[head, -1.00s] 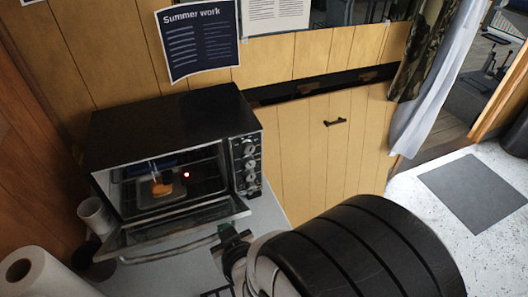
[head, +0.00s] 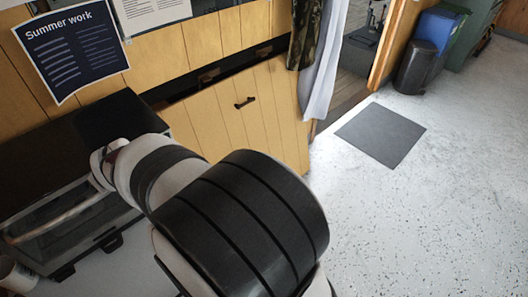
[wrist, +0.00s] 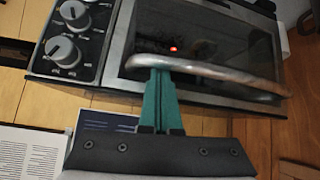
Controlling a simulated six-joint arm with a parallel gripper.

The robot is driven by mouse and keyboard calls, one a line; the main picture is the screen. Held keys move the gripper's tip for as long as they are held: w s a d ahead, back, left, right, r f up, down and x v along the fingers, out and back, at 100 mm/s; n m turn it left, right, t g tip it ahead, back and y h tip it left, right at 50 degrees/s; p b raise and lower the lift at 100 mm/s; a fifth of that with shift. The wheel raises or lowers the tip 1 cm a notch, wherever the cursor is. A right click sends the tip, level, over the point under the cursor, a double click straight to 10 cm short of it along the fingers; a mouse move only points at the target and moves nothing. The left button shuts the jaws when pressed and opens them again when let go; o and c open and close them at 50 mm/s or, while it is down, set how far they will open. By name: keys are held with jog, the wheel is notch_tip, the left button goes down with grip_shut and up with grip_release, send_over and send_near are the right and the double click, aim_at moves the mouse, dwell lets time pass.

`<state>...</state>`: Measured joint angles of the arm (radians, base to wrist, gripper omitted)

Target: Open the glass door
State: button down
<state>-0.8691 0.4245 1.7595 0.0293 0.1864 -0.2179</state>
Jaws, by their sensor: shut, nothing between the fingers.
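The glass door (wrist: 228,52) of a black and metal toaster oven looks shut or nearly shut, its dark pane upright in the oven's front. It also shows in the head view (head: 85,207), partly behind my arm. A red light glows through the glass. The curved door handle (wrist: 215,72) runs across the wrist view, and also shows in the head view (head: 50,222). My gripper (wrist: 160,72) is shut and empty, its green fingertips right at the handle. I cannot tell whether they touch it. The head view hides the fingers behind my arm.
Oven knobs (wrist: 66,50) sit beside the door. A cup (head: 14,274) stands in the head view's lower left corner. Wooden panelling with a small black handle (head: 245,103) is behind. The floor around the grey mat (head: 380,134) is clear.

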jog(key=w+r+v, duration=0.1)
jog(key=v, duration=0.9)
jog(key=s+d+f+m+g+h, duration=0.15)
jog(key=d+m, duration=0.25)
jog(key=d, duration=0.6)
jog(key=s+d+f+m+h, duration=0.1)
jog(key=d+f+m+h, duration=0.2)
jog(key=d, duration=0.8)
jog(key=s+d+f+m+g, duration=0.2)
jog(key=s+d+m, duration=0.35)
jog(key=s, duration=0.25)
jog(key=s+d+f+m+g, duration=0.2)
jog(key=s+d+m+g, duration=0.15)
jog(key=s+d, duration=0.45)
jog(key=w+a+r+n+t, duration=0.2)
jog(key=w+a+r+n, duration=0.2)
jog(key=w+a, duration=0.55)
jog(key=w+a+r+n+t, duration=0.2)
jog(key=w+a+r+n, duration=0.25)
jog(key=w+a, duration=0.45)
jog(key=s+a+n+y, duration=0.15)
jog(key=a+n, duration=0.45)
jog(key=a, duration=1.6)
jog(key=x, duration=0.9)
jog(key=shift+w+d+t, duration=0.2)
jog(key=shift+w+t, duration=0.2)
